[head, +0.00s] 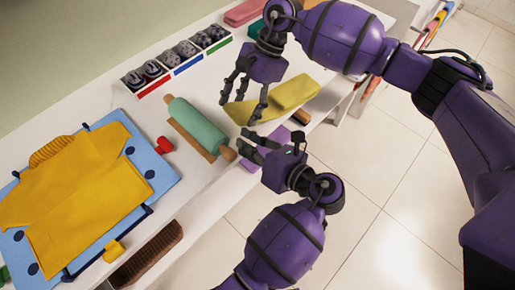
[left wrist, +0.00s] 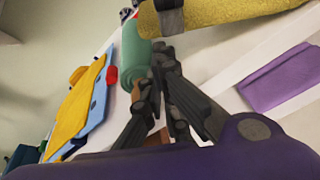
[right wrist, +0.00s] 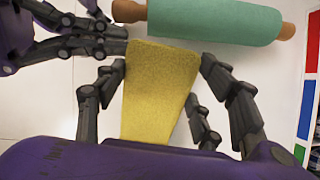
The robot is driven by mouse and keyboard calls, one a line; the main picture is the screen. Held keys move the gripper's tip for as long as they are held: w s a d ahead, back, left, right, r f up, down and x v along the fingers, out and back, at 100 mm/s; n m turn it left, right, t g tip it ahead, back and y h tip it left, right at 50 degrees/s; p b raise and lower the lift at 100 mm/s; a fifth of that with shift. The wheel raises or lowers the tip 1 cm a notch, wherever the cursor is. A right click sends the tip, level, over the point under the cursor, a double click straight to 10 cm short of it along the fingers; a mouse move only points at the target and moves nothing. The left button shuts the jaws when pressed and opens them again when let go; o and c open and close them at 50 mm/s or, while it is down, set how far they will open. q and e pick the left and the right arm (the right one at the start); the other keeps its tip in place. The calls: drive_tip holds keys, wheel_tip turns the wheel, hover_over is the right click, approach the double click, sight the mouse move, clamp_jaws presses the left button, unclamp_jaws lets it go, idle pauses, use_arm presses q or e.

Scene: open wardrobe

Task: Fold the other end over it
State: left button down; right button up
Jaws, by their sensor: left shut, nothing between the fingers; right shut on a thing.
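A yellow cloth (head: 294,92) lies on the white shelf, its right part folded into a thicker layer and its left part a single flat layer. My right gripper (head: 240,109) is over the left part, shut on the cloth, with fingers on either side of it. In the right wrist view the cloth (right wrist: 157,88) runs between the fingers. My left gripper (head: 247,147) is shut and empty just in front of the cloth's left end, near the rolling pin's handle. The left wrist view shows the cloth (left wrist: 235,28) above its closed fingers (left wrist: 160,75).
A green rolling pin (head: 198,125) lies left of the cloth. A yellow shirt (head: 75,190) lies on a blue folding board (head: 160,180) at the left. Compartments of dark rolled items (head: 165,60) line the back. A purple cloth (head: 270,138) is near the front edge.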

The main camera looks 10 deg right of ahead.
use_arm(q)
drive_tip(key=shift+w+a+f, duration=0.2)
drive_tip(key=shift+w+a, duration=0.2)
drive_tip(key=shift+w, duration=0.15)
drive_tip(key=shift+w+d+r, duration=0.1)
drive_tip(key=shift+d+r, duration=0.1)
drive_tip(key=shift+r, duration=0.35)
drive_tip(key=shift+w+d+r, duration=0.1)
drive_tip(key=shift+d+r, duration=0.1)
drive_tip(key=shift+r, duration=0.3)
use_arm(e)
drive_tip(key=shift+f, duration=0.1)
drive_tip(key=o, duration=1.7)
use_arm(q)
drive_tip(key=shift+f, duration=0.15)
drive_tip(key=shift+s+a, duration=0.1)
